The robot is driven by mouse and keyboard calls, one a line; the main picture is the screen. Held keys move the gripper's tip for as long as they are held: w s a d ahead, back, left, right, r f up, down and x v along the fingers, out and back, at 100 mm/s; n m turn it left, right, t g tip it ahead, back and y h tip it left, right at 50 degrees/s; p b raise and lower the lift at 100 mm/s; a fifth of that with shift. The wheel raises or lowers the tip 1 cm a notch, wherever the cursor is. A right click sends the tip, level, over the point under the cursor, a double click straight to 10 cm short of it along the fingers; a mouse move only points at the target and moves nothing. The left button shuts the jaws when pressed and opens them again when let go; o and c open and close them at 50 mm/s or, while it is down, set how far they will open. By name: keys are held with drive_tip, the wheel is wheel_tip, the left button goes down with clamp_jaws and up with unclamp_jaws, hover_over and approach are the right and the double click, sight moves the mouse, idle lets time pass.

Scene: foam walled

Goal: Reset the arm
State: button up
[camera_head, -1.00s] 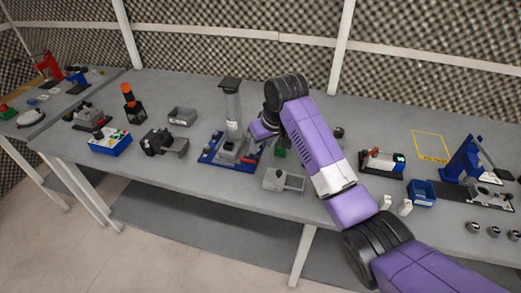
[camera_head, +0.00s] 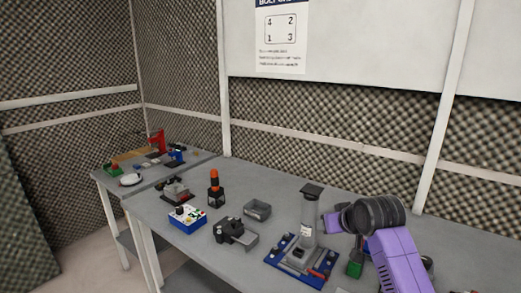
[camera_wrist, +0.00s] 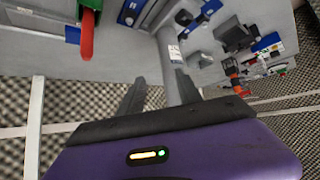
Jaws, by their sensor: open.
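My purple arm enters at the lower right of the head view. My gripper (camera_head: 334,222) is beside the tall grey column (camera_head: 309,215) of a press-like fixture with a blue base (camera_head: 283,263). In the wrist view my gripper (camera_wrist: 158,94) shows two dark fingers spread apart with no object held between them. The grey column (camera_wrist: 170,60) also shows in the wrist view, beyond the fingers. Whether the gripper touches the column cannot be told.
A green block (camera_head: 355,268) stands close under my arm; the wrist view shows a green part with a red handle (camera_wrist: 87,38). A grey bin (camera_head: 257,210), a black fixture (camera_head: 235,234), a blue button box (camera_head: 187,219) and an orange-topped post (camera_head: 214,187) stand leftward. Foam walls rise behind.

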drive_tip(key=s+f+m+t, duration=0.1)
drive_tip(key=s+f+t, duration=0.1)
drive_tip(key=s, duration=2.7)
drive_tip(key=s+f+t+h, duration=0.1)
drive_tip(key=s+f+t, duration=0.2)
drive_tip(key=s, duration=2.7)
drive_tip(key=shift+a+f+m, duration=0.4)
drive_tip(key=shift+a+f, duration=0.05)
drive_tip(key=shift+f, duration=0.05)
